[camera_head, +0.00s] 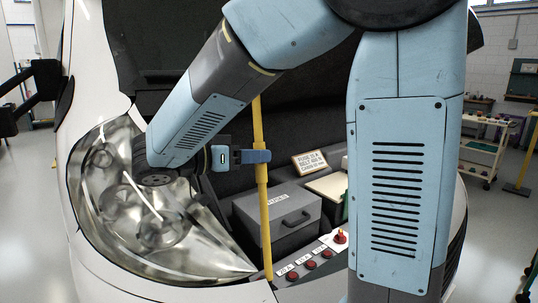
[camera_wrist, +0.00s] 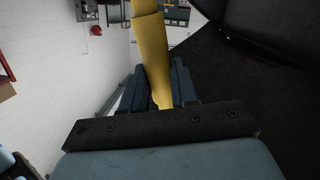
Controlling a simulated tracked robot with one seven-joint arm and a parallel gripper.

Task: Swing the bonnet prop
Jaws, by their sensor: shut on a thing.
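The bonnet prop (camera_head: 263,215) is a yellow rod standing nearly upright at the front of the open engine bay. Its foot is by the front edge of the bay, and its upper part passes behind my arm. My gripper (camera_head: 256,156) is shut around the rod above its middle. In the wrist view the yellow prop (camera_wrist: 151,55) runs up between the two blue fingers of my gripper (camera_wrist: 158,88). The dark underside of the raised bonnet (camera_head: 300,115) is behind my arm. Whether the prop's top end touches the bonnet is hidden.
A grey box (camera_head: 278,218) with a handle, a sign (camera_head: 310,161) and several red knobs (camera_head: 311,264) are in the bay right of the prop. The large headlight (camera_head: 150,215) is at left. A trolley (camera_head: 487,145) stands at far right. My arm covers the right-centre.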

